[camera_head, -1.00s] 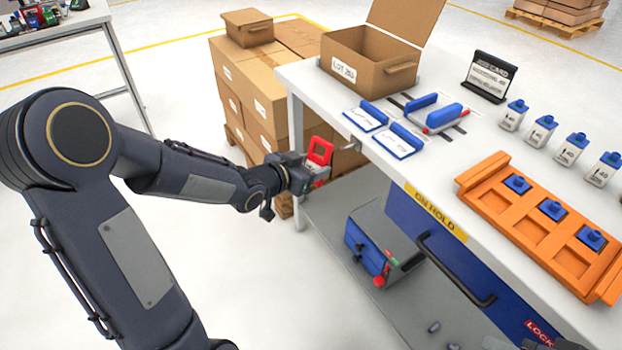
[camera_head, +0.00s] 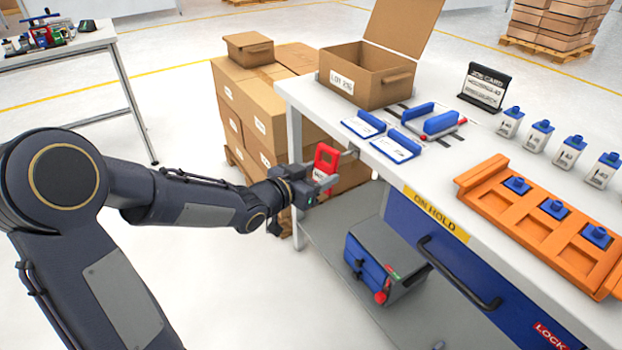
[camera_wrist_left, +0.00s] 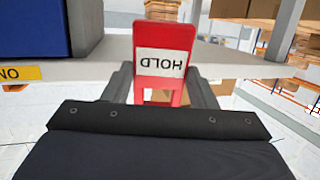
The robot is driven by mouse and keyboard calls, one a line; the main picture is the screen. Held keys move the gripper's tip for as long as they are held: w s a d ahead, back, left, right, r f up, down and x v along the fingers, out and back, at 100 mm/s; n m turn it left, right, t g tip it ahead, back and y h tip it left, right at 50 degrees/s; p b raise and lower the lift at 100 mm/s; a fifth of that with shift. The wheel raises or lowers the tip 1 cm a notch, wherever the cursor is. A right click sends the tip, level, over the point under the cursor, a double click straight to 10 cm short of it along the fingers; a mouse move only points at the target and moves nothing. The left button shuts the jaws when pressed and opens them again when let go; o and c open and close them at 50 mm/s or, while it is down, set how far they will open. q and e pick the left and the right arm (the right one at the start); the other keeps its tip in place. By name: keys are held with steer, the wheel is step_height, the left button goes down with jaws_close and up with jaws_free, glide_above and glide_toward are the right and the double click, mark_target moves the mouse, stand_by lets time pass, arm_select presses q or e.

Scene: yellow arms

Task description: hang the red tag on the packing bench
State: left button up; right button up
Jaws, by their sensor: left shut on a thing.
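The red tag (camera_head: 326,160) is held by my left gripper (camera_head: 318,181) beside the front left edge of the packing bench (camera_head: 303,98). In the left wrist view the red tag (camera_wrist_left: 164,36) has a white label reading HOLD, upside down, and sits between the fingers of my left gripper (camera_wrist_left: 163,95). The gripper is shut on it. A small grey hook-like piece (camera_head: 348,155) sticks out from the bench edge just right of the tag. I cannot tell whether the tag touches it. My right gripper is not in view.
On the bench are an open carton (camera_head: 352,82), blue-edged cards (camera_head: 397,146), an orange tray (camera_head: 520,232) and several small bottles. A blue drawer (camera_head: 455,262) and a grey-blue case (camera_head: 385,258) are below. Stacked cartons (camera_head: 245,105) stand behind the left end.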

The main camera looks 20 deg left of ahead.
arm_select(q)
steer(key=shift+w+d+f+b, duration=0.15)
steer(key=shift+w+d+b, duration=0.15)
steer(key=shift+w+d, duration=0.45)
steer(key=shift+w+d+f+b, duration=0.1)
steer(key=shift+w+d+b, duration=0.15)
steer(key=shift+w+d, duration=0.45)
steer(key=shift+w+f, duration=0.1)
steer(key=shift+w, duration=0.25)
steer(key=shift+w+d+f+b, duration=0.3)
steer(key=shift+w+f+b, duration=0.15)
steer(key=shift+b, duration=0.55)
steer(key=o, duration=1.1)
steer(key=shift+c, duration=0.2)
steer(key=shift+s, duration=0.1)
